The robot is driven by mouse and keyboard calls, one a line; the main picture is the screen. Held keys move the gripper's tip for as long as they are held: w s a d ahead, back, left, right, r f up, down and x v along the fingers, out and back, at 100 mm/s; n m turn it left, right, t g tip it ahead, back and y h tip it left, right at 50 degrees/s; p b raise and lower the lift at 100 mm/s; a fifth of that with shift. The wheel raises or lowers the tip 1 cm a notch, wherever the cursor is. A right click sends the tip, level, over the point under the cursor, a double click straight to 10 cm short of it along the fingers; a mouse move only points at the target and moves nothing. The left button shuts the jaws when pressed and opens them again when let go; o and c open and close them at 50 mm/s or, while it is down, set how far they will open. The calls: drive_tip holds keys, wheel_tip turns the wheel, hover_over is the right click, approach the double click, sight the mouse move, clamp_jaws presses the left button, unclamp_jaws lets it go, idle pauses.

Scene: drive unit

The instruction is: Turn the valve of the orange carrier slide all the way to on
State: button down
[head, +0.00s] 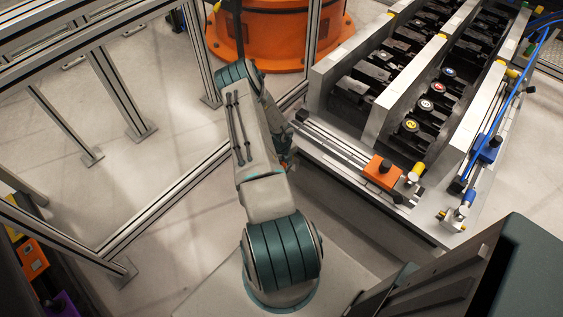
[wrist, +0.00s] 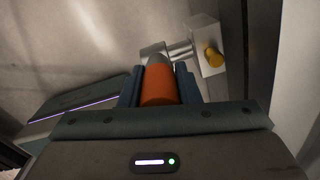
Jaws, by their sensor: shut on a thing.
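The orange carrier slide (head: 383,172) sits near the right end of its rail in the head view, with a yellow knob beside it. In the wrist view, my gripper (wrist: 160,80) has its two blue-grey fingers closed on either side of an orange handle (wrist: 159,86) with a grey rounded end. This appears to be the valve handle. In the head view my arm hides the fingers and most of the handle. I cannot read the valve's on or off marking.
A metal rail (head: 335,143) runs along the front of the drive unit. A blue slide (head: 489,148) with a blue hose is on the right. Metal frame posts (head: 120,90) stand left of my arm. A large orange base (head: 275,40) is behind.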

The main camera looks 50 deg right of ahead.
drive_tip(key=shift+s+f, duration=0.1)
drive_tip(key=shift+f, duration=0.05)
drive_tip(key=c, duration=1.1)
unclamp_jaws()
drive_tip(key=shift+r, duration=0.45)
wheel_tip(320, 180, up, 13)
drive_tip(key=shift+a+p, duration=0.15)
drive_tip(key=shift+p, duration=0.45)
idle(1.2)
